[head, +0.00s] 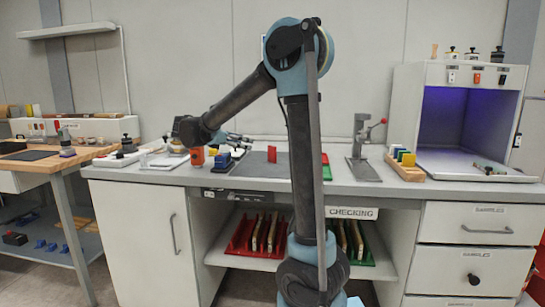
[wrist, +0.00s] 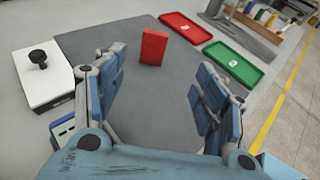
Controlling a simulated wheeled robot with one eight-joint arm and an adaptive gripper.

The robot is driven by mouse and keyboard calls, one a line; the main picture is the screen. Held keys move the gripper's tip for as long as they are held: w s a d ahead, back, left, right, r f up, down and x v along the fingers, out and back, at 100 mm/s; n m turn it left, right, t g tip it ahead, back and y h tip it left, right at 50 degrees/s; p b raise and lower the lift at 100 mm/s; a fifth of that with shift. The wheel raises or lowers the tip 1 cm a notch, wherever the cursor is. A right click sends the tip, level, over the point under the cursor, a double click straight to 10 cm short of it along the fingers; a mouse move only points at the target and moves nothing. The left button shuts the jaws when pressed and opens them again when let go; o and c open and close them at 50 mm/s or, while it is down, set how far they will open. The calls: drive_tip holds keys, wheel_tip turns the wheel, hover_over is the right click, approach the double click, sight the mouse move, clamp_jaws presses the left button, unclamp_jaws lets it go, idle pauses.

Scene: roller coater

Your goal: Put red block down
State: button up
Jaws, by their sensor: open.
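The red block (head: 271,154) stands upright on a dark grey mat (head: 258,170) on the counter. In the wrist view the red block (wrist: 153,47) stands near the far edge of the mat (wrist: 140,105), beyond my fingertips and apart from them. My gripper (wrist: 160,82) is open and empty, with its two blue fingers spread to either side of the block. In the head view my gripper (head: 236,140) is small, to the left of the block above the counter; its fingers are hard to make out there.
A red tray (wrist: 186,27) and a green tray (wrist: 232,63) lie right of the mat. A white box with a black knob (wrist: 44,75) is at the left. In the head view a lever press (head: 362,150) and a lit booth (head: 462,120) stand further right.

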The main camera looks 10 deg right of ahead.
sight(271, 146)
drive_tip(key=x, duration=1.1)
drive_tip(key=w+x, duration=0.1)
drive_tip(key=x, duration=0.5)
drive_tip(key=shift+a+r, duration=0.15)
drive_tip(key=shift+r, duration=0.1)
drive_tip(key=shift+c, duration=0.6)
drive_tip(key=c, duration=1.1)
wheel_tip(271, 146, up, 10)
drive_tip(key=shift+r, duration=0.1)
